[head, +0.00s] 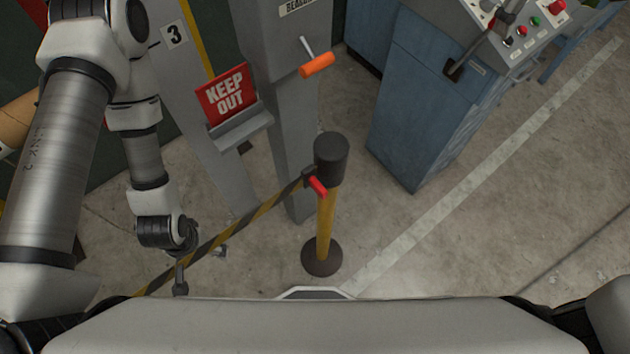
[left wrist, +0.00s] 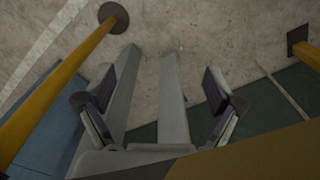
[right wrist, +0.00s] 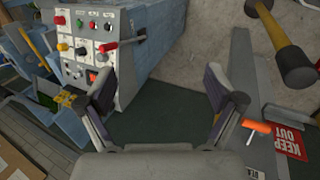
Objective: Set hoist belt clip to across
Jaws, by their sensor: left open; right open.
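The belt clip, a black end with a red tab (head: 317,186), is at the yellow post (head: 325,225) below its black cap. A black-and-yellow striped belt (head: 235,230) runs from it down to the lower left. I cannot tell whether the clip is latched. My left gripper (head: 181,275) is close to the belt in the head view, well left of the clip. In the left wrist view, its fingers (left wrist: 160,85) are apart with nothing between them. My right gripper (right wrist: 160,88) is open and empty, and out of the head view.
A grey column with an orange-handled lever (head: 317,65) and a red KEEP OUT sign (head: 227,93) stand behind the belt. A blue control cabinet (head: 425,110) is at the right. A second yellow post (left wrist: 308,53) shows in the left wrist view. Floor right of the post is clear.

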